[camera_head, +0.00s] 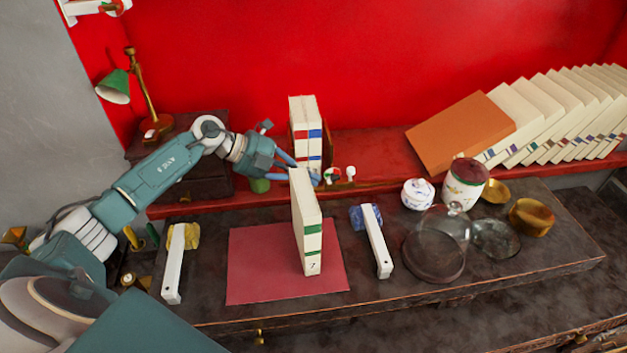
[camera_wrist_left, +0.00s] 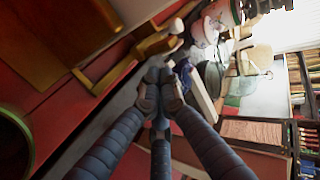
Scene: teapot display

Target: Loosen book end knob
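My left gripper (camera_head: 310,174) reaches in from the left, between the upright books on the red shelf and a standing book in front. That book partly hides its fingers. In the left wrist view the dark fingers of this gripper (camera_wrist_left: 164,76) come together at their tips, with nothing visible held between them. A brass-coloured fitting with a rounded end (camera_wrist_left: 160,43), possibly the book end knob, lies just beyond the fingertips. I cannot tell if they touch it. In the head view small red-and-white parts (camera_head: 333,175) show just right of the fingertips. My right gripper is not in view.
A white-and-green book (camera_head: 306,230) stands on the red mat (camera_head: 255,285). White-handled brushes (camera_head: 174,265) (camera_head: 378,245) lie on either side. A green lamp (camera_head: 114,87) stands left.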

